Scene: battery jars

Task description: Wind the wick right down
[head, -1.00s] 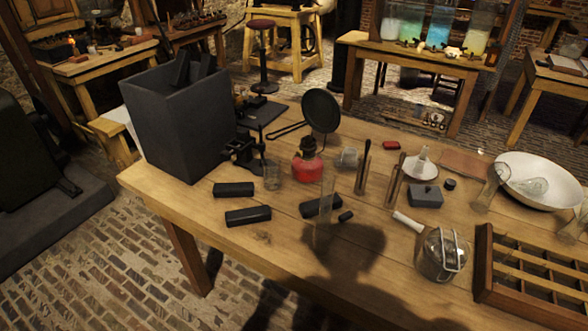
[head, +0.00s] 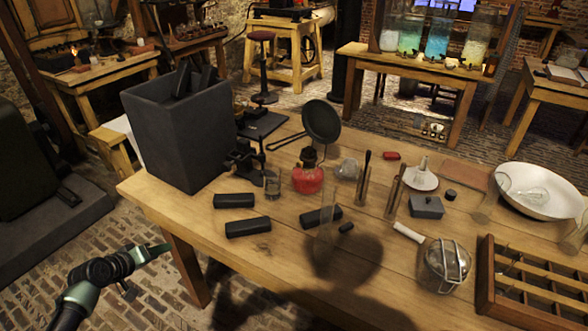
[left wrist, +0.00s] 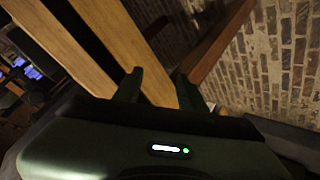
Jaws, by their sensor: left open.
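My left gripper (head: 152,254) is low at the left in the head view, beyond the table's front left edge and well apart from the lamp. In the left wrist view its two dark fingers (left wrist: 160,90) are spread with nothing between them. That view shows wooden beams and brick paving, not the lamp. My right gripper is in neither view.
The table (head: 260,262) holds a tall dark box (head: 180,135), a black pan (head: 320,122), a glass (head: 272,184) just left of the lamp, several black blocks (head: 248,227) in front, and a wooden divided tray (head: 486,275). The front left of the tabletop is mostly clear.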

